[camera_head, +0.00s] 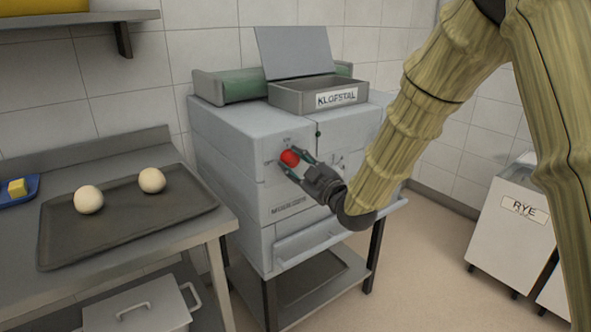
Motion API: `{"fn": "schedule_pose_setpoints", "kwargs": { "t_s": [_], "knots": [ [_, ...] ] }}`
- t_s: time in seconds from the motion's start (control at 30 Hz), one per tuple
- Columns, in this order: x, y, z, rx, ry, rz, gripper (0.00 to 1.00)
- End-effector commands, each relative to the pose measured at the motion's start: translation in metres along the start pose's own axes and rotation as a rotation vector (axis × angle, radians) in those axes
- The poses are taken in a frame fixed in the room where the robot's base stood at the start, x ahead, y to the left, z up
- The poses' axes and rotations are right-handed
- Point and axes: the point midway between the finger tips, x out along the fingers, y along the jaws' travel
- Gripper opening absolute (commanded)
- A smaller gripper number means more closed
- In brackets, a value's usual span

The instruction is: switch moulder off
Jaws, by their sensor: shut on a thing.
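The moulder (230,137) is a grey-white machine on a dark-legged stand in the middle of the view. A red round knob (290,158) sits on its front face, with small markings around it. My gripper (296,161) is at the front of the machine with its dark fingers around the red knob, shut on it. My arm comes in from the upper right. The fingers hide part of the knob, so its setting cannot be read. The lower front bears a nameplate too small to read clearly.
A tray (60,244) with two dough balls (89,199) (152,180) lies on the steel table at left, beside a blue dish (32,192). A box labelled KLOFSTAL (290,98) stands on the machine. A RYE bin (497,225) stands at right. Floor between is clear.

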Motion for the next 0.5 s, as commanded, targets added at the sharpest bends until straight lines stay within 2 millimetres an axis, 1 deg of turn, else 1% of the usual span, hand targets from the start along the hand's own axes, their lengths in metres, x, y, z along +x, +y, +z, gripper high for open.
{"fn": "schedule_pose_setpoints", "kwargs": {
  "t_s": [0.2, 0.5],
  "knots": [
    [-0.0004, -0.0013, 0.0018, -0.064, 0.003, -0.006, 0.12],
    [-0.0004, -0.0009, 0.0012, -0.084, 0.004, -0.008, 0.12]
  ]
}}
